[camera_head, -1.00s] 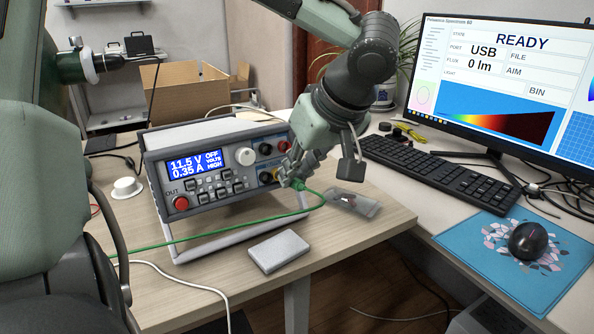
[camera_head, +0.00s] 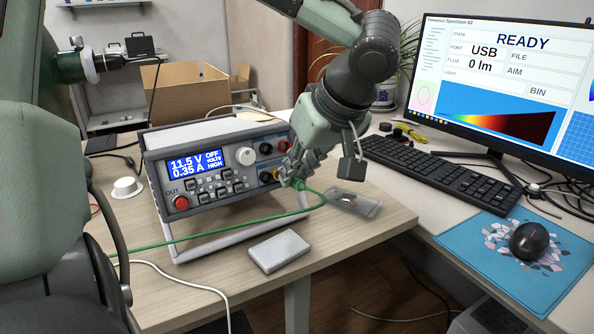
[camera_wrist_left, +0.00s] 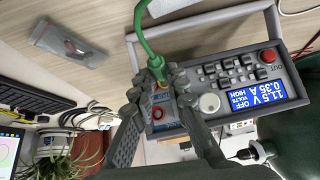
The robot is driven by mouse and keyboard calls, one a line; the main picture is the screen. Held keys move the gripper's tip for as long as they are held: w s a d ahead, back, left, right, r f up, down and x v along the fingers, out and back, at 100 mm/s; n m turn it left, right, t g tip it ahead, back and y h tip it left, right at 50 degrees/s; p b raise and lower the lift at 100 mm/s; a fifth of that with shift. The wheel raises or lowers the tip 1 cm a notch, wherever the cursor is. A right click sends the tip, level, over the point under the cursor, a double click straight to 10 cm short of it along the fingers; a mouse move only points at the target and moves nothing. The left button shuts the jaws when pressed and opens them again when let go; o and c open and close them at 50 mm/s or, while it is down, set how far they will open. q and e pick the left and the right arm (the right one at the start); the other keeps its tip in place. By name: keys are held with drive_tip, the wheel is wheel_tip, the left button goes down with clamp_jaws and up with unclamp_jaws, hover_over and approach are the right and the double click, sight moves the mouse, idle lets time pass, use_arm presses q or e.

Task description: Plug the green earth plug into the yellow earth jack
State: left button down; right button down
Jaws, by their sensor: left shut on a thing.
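The bench power supply (camera_head: 225,145) stands tilted up on its bail, its panel facing me. My left gripper (camera_head: 291,178) is at the right end of that panel, shut on the green earth plug (camera_head: 299,184). In the left wrist view the gripper (camera_wrist_left: 156,82) has its fingers around the plug (camera_wrist_left: 156,64), and a green cable rises from it. The yellow earth jack (camera_head: 277,174) shows partly beside the fingers; yellow also shows just past the plug (camera_wrist_left: 161,84). The plug's tip is hidden, so I cannot tell whether it is in the jack. My right gripper is not seen.
The green cable (camera_head: 200,236) runs in front of the supply. A grey box (camera_head: 278,250) lies before it, and a clear bag (camera_head: 354,204) lies to the right. The keyboard (camera_head: 430,172) and monitor (camera_head: 510,80) are farther right. A white knob-like piece (camera_head: 127,187) sits left.

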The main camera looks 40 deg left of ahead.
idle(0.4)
use_arm(q)
drive_tip(key=shift+w+a+f, duration=0.15)
drive_tip(key=shift+a, duration=0.4)
drive_tip(key=shift+w+a+f, duration=0.1)
drive_tip(key=shift+a, duration=0.4)
drive_tip(key=shift+a+b, duration=0.1)
drive_tip(key=shift+b, duration=0.25)
idle(0.4)
drive_tip(key=c, duration=1.4)
unclamp_jaws()
drive_tip(key=shift+a, duration=0.1)
drive_tip(key=shift+c, duration=0.2)
drive_tip(key=v, duration=1.2)
